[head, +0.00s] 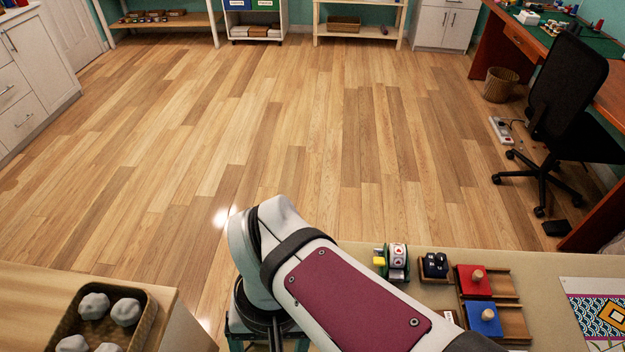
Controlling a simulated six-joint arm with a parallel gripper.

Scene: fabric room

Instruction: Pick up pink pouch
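No pink pouch shows in the head view. My arm, white with a maroon panel, crosses the lower middle and runs out of the bottom edge. My gripper is outside the picture, so its fingers and anything in them are hidden. The arm also covers part of the beige table (550,268) at the lower right.
A red block (467,286) and a blue block (488,326) sit on wooden trays on the table. A small green-framed device (397,258) stands nearby. A basket (147,322) of grey lumps is lower left. A black chair (565,100) stands right. The middle floor is clear.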

